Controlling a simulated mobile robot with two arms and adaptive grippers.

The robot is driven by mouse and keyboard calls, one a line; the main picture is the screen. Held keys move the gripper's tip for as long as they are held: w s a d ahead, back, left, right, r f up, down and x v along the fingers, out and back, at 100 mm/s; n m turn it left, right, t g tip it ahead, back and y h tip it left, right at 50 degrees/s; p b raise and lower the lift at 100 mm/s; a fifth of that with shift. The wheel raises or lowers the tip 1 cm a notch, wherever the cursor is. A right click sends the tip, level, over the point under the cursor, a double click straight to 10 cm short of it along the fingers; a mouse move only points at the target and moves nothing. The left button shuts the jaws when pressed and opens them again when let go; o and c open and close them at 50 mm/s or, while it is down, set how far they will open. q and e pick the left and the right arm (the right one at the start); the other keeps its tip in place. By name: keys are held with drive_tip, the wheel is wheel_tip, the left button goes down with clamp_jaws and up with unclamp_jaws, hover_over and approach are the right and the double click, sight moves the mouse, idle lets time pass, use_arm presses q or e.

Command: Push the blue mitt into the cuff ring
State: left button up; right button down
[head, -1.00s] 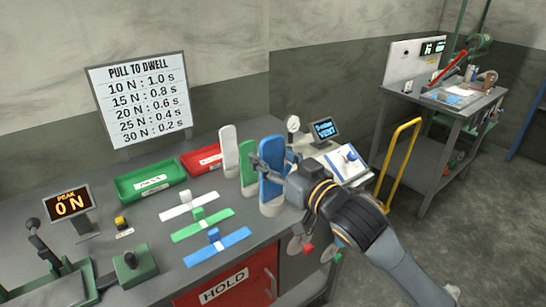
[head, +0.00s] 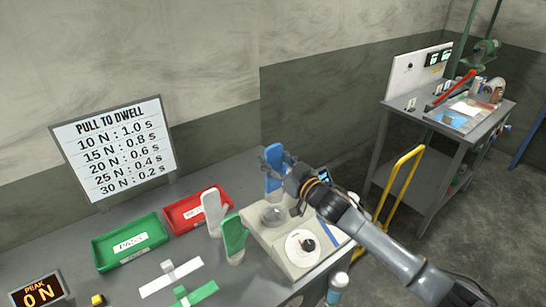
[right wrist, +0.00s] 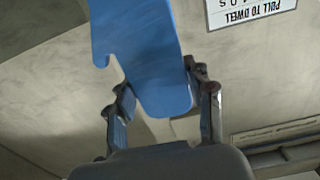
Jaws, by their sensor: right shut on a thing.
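The blue mitt (head: 274,172) is upright in my right gripper (head: 280,168), above the beige machine (head: 283,255). In the right wrist view the mitt (right wrist: 145,60) sits between the two fingers (right wrist: 163,108), which are shut on it. A round greyish fitting (head: 273,216) on the machine's top looks like the cuff ring; it is below the mitt, with the mitt apart from it as far as I can tell. The mitt's lower end is partly hidden by the gripper. My left gripper is not in view.
A white mitt (head: 212,211) and a green mitt (head: 233,237) stand left of the machine. A green tray (head: 128,243) and a red tray (head: 198,210) lie farther left. A white disc with a black knob (head: 304,246) is at the machine's front. A yellow rail (head: 402,190) stands to the right.

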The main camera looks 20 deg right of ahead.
sight(274, 185)
drive_tip(key=shift+s+a+r, duration=0.2)
drive_tip(key=shift+s+r, duration=0.05)
drive_tip(key=shift+s, duration=0.15)
drive_tip(key=shift+w+d+f, duration=0.1)
drive_tip(key=shift+w+f, duration=0.05)
wheel_tip(274, 185, down, 2)
drive_tip(key=shift+f+b, duration=0.1)
drive_tip(key=shift+b, duration=0.55)
drive_tip(key=shift+f+b, duration=1.2)
drive_tip(key=shift+f, duration=0.55)
use_arm(q)
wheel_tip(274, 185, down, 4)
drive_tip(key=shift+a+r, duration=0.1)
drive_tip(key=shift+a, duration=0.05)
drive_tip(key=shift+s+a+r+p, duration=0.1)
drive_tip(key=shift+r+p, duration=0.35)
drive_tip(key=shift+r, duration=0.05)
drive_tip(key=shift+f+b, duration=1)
drive_tip(key=shift+b, duration=0.05)
use_arm(e)
drive_tip(key=shift+f, duration=1.5)
